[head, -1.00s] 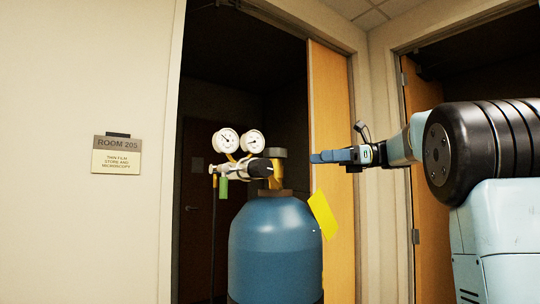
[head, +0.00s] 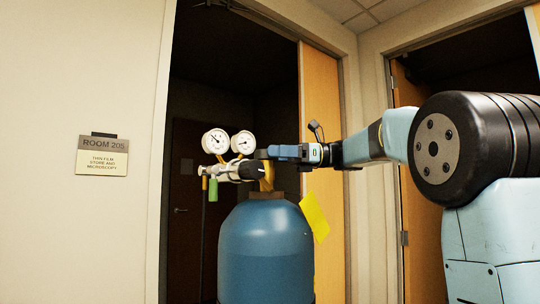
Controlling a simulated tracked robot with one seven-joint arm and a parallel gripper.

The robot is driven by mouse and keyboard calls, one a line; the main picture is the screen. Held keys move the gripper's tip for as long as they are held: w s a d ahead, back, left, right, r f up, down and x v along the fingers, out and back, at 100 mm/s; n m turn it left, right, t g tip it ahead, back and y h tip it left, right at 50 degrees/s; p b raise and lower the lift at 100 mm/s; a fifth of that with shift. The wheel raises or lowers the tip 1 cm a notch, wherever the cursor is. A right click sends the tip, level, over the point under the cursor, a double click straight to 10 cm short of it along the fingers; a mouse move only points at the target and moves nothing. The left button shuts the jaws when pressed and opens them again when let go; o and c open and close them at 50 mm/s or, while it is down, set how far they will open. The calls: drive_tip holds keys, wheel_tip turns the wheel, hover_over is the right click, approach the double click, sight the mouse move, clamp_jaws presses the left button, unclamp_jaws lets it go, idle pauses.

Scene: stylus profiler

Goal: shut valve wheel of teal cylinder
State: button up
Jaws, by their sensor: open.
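The teal cylinder (head: 266,252) stands upright in front of the dark doorway, with a brass valve on its neck. Its dark valve wheel (head: 261,154) tops the valve and is now mostly hidden behind my gripper. My gripper (head: 274,151), with blue fingers, reaches in from the right at the wheel's height. Its fingers overlap the wheel in the head view. The jaws are open; I cannot tell whether they touch the wheel or stand around it.
A regulator with two white gauges (head: 229,142) projects left of the valve, with a green part (head: 213,190) and a hose below. A wooden door (head: 328,190) stands behind. A room sign (head: 102,156) is on the left wall.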

drive_tip(key=shift+s+a, duration=0.1)
drive_tip(key=shift+a, duration=0.8)
drive_tip(key=c, duration=1)
drive_tip(key=shift+o, duration=0.2)
drive_tip(key=shift+s+r+m+t, duration=0.1)
drive_tip(key=shift+m+t, duration=0.7)
drive_tip(key=shift+t, duration=0.4)
drive_tip(key=shift+d, duration=0.1)
drive_tip(key=o, duration=1)
drive_tip(key=shift+c, duration=0.2)
drive_tip(key=d, duration=1.3)
drive_tip(key=shift+s+d, duration=0.15)
drive_tip(key=shift+d, duration=0.2)
